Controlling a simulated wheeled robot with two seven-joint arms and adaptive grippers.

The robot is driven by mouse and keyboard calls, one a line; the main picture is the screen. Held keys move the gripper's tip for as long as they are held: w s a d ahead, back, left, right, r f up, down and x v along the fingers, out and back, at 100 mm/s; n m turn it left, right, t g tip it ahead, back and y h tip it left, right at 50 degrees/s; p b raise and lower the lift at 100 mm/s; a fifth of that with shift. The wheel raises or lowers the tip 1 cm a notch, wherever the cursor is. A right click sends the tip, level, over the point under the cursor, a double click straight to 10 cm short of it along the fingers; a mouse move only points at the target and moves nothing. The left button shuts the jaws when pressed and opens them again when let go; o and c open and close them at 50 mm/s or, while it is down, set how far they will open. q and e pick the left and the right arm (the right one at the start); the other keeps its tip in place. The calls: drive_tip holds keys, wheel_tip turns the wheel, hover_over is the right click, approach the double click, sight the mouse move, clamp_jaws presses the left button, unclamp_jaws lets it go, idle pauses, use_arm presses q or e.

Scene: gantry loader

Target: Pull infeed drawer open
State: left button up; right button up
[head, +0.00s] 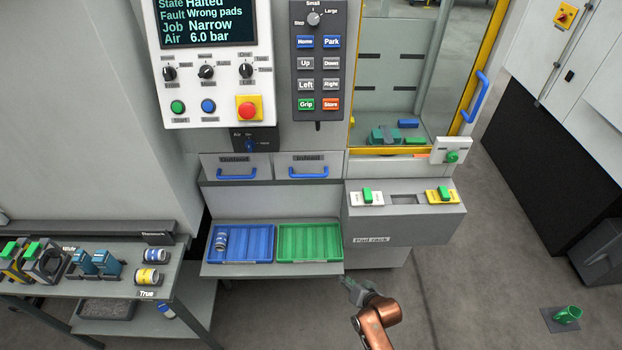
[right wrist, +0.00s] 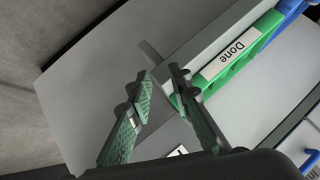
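The infeed drawer (head: 318,164) is a grey front below the control panel, labelled "Infeed", with a blue bar handle (head: 308,175). It looks closed, flush with the similar drawer on its left. My right gripper (head: 350,284) is low, in front of the shelf's right end, below and to the right of the handle and apart from it. In the right wrist view its two green-padded fingers (right wrist: 160,76) are apart with nothing between them. The drawer's inside is hidden. My left gripper is not in view.
A shelf below the drawers holds a blue tray (head: 240,258) with a can and an empty green tray (head: 309,257). The grey pad rack (head: 405,227) juts out to the right of the drawers. A side table (head: 190,278) with parts stands left.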

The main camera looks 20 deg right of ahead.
wheel_tip(320, 180, up, 6)
drive_tip(key=w+t, duration=0.1)
drive_tip(key=w, duration=0.2)
drive_tip(key=m+t, duration=0.9)
drive_tip(key=m, duration=0.1)
approach(311, 175)
drive_tip(key=w, duration=0.3)
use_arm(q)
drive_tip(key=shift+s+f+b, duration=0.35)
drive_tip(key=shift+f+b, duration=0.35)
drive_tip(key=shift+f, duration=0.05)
use_arm(e)
drive_tip(key=shift+y, duration=0.3)
drive_tip(key=shift+x, duration=3.7)
drive_tip(key=shift+d+f, duration=0.15)
drive_tip(key=shift+d, duration=0.05)
drive_tip(key=shift+c, duration=0.3)
clamp_jaws()
